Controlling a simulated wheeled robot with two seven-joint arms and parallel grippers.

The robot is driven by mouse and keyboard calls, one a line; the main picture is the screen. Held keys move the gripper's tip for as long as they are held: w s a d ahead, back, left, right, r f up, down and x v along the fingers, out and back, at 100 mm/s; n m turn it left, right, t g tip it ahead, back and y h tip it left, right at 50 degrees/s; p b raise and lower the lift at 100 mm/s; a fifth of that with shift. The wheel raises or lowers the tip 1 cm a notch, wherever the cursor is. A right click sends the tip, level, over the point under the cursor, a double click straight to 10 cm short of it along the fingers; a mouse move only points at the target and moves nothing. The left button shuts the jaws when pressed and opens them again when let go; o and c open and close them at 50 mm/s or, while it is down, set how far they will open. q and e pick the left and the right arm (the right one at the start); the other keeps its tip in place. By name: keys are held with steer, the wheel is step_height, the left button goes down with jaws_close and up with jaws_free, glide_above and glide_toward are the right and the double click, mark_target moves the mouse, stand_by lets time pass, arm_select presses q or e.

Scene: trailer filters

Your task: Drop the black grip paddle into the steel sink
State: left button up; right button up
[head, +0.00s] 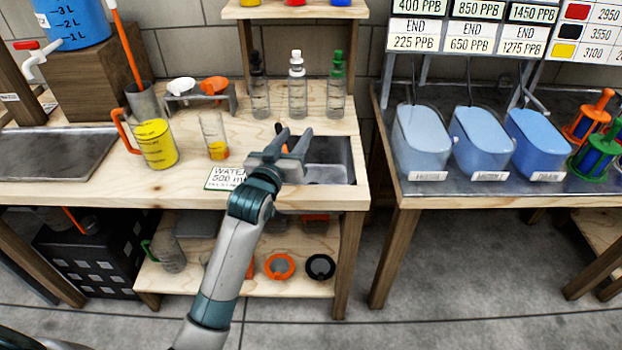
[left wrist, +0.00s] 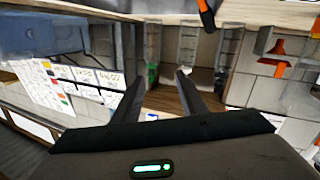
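The steel sink (head: 336,160) is set into the right end of the wooden workbench. My left gripper (head: 292,142) is over the sink's left side in the head view, its fingers apart. The left wrist view shows the fingers (left wrist: 162,85) spread with nothing between them. A small black and orange piece (head: 279,128) shows just behind the fingers, partly hidden by them. It also shows at the top of the left wrist view (left wrist: 207,16), apart from the fingers. It may be the black grip paddle, but I cannot tell for sure. My right gripper is not in view.
Several bottles (head: 297,88) stand behind the sink. A measuring cylinder (head: 213,135), a yellow-filled jug (head: 155,143) and a water label (head: 225,179) are to the left. Blue tubs (head: 422,140) stand on the right-hand table, across a gap.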

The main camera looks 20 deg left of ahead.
arm_select(q)
steer(key=s, duration=1.3)
steer(key=shift+a+r+b, duration=0.25)
steer(key=shift+r+b, duration=0.05)
steer(key=shift+b, duration=0.05)
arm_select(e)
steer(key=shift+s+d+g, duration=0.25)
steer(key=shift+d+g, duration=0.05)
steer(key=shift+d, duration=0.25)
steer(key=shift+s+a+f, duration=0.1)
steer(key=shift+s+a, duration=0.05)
arm_select(q)
steer(key=shift+s, duration=0.1)
